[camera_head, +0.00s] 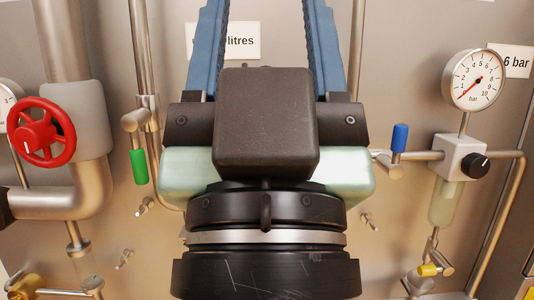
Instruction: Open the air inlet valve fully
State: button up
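No label in view names the air inlet valve, so I cannot be sure which one it is. A blue-handled valve (400,137) is on the horizontal pipe at right, beside the regulator with a black knob (480,164). Its blue handle stands upright, across the pipe. My gripper (265,25) is in the centre, its two blue fingers pointing up and wide apart with nothing seen between them. The fingertips are cut off by the top edge. It is left of the blue handle and not touching it. My gripper's body hides the panel's middle.
A pressure gauge (475,80) reads near 0, beside a "6 bar" label (512,62). At left are a red handwheel (40,132) and a hanging green handle (138,166). Yellow handles (428,270) sit low. Pipes stand out from the metal panel (400,60).

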aim_at(392, 167)
jog(key=i+l+z, duration=0.1)
jog(key=z, duration=0.25)
jog(key=i+z, duration=0.15)
jog(key=z, duration=0.2)
jog(key=i+z, duration=0.1)
jog(key=z, duration=0.25)
